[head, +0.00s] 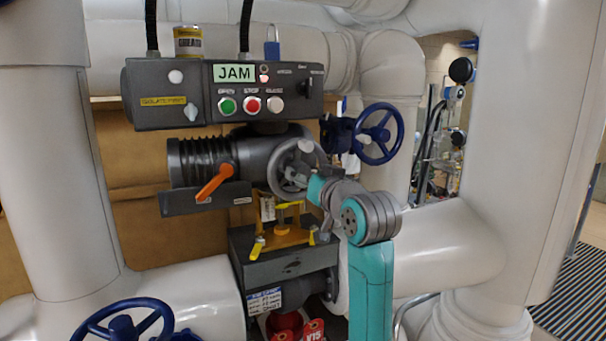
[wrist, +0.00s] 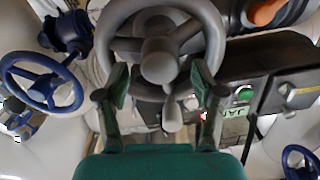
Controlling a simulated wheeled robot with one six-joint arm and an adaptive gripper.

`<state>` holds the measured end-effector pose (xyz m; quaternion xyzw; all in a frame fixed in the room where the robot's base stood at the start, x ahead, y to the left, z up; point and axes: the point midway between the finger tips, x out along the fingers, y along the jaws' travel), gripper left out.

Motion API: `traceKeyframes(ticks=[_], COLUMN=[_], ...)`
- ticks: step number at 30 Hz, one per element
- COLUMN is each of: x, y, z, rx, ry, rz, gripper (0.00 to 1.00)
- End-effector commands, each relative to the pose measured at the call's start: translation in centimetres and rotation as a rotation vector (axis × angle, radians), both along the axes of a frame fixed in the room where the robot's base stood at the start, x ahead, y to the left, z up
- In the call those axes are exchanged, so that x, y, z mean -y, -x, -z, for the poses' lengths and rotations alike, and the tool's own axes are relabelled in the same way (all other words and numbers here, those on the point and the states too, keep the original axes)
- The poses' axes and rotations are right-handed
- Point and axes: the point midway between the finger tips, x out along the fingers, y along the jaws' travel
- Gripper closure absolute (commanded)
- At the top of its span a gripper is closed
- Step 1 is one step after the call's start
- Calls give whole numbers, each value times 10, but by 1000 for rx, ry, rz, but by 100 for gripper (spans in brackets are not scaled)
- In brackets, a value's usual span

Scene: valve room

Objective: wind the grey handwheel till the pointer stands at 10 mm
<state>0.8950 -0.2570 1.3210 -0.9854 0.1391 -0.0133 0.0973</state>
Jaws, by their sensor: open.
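The grey handwheel (head: 273,165) sits on the front of the dark actuator body, with a light knob (head: 305,146) at its upper right. In the wrist view the handwheel (wrist: 112,32) fills the top middle, with its hub (wrist: 160,62) and the knob (wrist: 172,116) below the rim. My gripper (head: 298,182) is in front of the wheel and hides part of it. In the wrist view my gripper (wrist: 161,85) is open, its fingers either side of the near rim; contact cannot be told. No pointer or millimetre scale can be read.
Above is a control box (head: 222,92) showing JAM. An orange lever (head: 215,184) is left of the wheel, a blue handwheel (head: 380,134) right. A yellow bracket (head: 288,232) stands below. White pipes (head: 440,245) crowd both sides.

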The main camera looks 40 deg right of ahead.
Motion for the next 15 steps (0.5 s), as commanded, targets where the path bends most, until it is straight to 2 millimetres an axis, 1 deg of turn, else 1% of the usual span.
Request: traceKeyframes(ticks=[1,3,6,15], x=[2,3,5,6], y=[-6,-13,-19,-22], z=[-1,0,0,0], rx=[0,-1,0,1], ry=[0,0,1,1], rz=[0,0,0,0], gripper=[32,32,32,32])
